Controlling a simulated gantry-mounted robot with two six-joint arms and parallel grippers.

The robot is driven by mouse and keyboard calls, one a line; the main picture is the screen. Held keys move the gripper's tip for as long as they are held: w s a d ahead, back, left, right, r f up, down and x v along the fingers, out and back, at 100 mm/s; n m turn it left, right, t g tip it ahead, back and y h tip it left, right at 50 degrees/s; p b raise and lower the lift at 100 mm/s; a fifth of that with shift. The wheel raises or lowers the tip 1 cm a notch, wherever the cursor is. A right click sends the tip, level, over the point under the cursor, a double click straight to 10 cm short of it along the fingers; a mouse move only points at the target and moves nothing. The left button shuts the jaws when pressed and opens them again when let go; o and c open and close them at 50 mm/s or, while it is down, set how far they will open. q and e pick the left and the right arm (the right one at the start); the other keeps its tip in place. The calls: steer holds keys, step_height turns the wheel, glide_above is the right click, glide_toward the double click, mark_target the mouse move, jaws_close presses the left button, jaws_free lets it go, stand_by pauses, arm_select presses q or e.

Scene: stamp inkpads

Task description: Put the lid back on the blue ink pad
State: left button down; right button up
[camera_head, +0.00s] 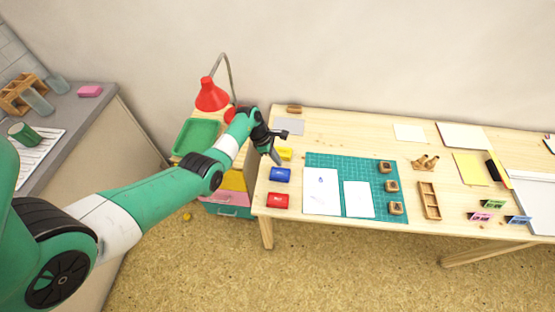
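A blue ink pad (280,175) lies near the left end of the wooden table, between a yellow pad (286,153) and a red pad (278,200). My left gripper (277,159) points down just above and behind the blue pad, beside the yellow one. It partly covers the yellow pad. The gap between its fingers is too small to make out, and I cannot tell whether it holds anything. No separate blue lid can be made out with certainty. My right gripper is out of view.
A green cutting mat (333,160) with white sheets lies right of the pads. Wooden stamps (391,186) stand on its right side. A wooden tray (430,201) is further right. A red lamp (212,96) and green tray (195,138) are left of the table.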

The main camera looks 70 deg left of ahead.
mark_target(281, 173)
arm_select(q)
steer(key=shift+f, duration=0.1)
steer(key=shift+f+b, duration=2.75)
steer(key=shift+f, duration=0.25)
steer(key=shift+r, duration=0.2)
step_height(281, 173, up, 7)
steer(key=p, duration=0.7)
steer(key=shift+f, duration=0.1)
